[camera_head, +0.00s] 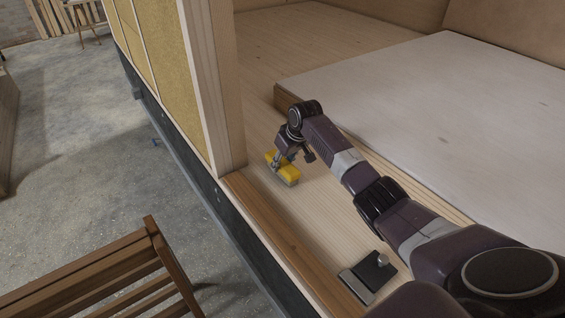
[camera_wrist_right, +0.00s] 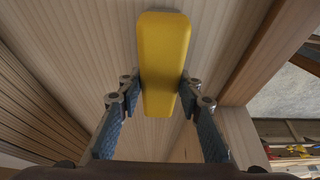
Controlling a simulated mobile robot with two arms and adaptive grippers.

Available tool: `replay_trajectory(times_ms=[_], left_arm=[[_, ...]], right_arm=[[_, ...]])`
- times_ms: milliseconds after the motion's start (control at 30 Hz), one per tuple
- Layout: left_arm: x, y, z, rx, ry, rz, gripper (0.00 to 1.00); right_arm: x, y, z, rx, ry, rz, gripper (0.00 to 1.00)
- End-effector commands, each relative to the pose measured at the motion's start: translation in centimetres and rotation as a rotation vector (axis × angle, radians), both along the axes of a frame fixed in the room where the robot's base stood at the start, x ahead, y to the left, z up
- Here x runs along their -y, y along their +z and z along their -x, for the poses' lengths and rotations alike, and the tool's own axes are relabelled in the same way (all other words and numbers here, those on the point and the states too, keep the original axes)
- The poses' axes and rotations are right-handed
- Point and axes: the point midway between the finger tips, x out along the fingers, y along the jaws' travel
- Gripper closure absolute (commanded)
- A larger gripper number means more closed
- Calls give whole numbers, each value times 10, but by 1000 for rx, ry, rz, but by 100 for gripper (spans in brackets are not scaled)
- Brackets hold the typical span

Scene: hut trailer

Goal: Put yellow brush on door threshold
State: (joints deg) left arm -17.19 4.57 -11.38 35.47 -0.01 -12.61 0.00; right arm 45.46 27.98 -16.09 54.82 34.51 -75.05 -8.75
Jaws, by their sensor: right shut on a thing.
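The yellow brush (camera_head: 286,171) has a yellow body with a grey underside. In the head view it is at the end of my right arm, over the pale wooden floor just inside the doorway. My right gripper (camera_head: 282,158) is shut on it. In the right wrist view the yellow brush (camera_wrist_right: 163,60) sits between the two fingers of my right gripper (camera_wrist_right: 160,85). I cannot tell whether the brush touches the floor. The door threshold (camera_head: 280,240) is a darker brown wooden strip along the floor's edge, to the lower left of the brush. My left gripper is not in view.
A dark metal plate with a knob (camera_head: 372,272) lies on the floor by the threshold. A wooden post (camera_head: 212,90) stands at the doorway's far side. A white-topped platform (camera_head: 430,110) is at right. A slatted wooden chair (camera_head: 120,270) stands outside on concrete.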

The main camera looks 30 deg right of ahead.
Motion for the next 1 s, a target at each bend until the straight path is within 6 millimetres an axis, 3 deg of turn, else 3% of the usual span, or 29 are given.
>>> replay_trajectory(times_ms=[200, 567, 767, 1000], left_arm=[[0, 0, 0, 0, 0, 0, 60], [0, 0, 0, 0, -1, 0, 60], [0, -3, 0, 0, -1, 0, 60], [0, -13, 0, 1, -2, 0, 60]], right_arm=[[0, -1, 0, -1, 0, 0, 50], [0, 5, 1, 0, 0, 0, 50], [2, 29, 11, 2, 1, 1, 50], [3, 76, 30, 4, 1, 1, 50]])
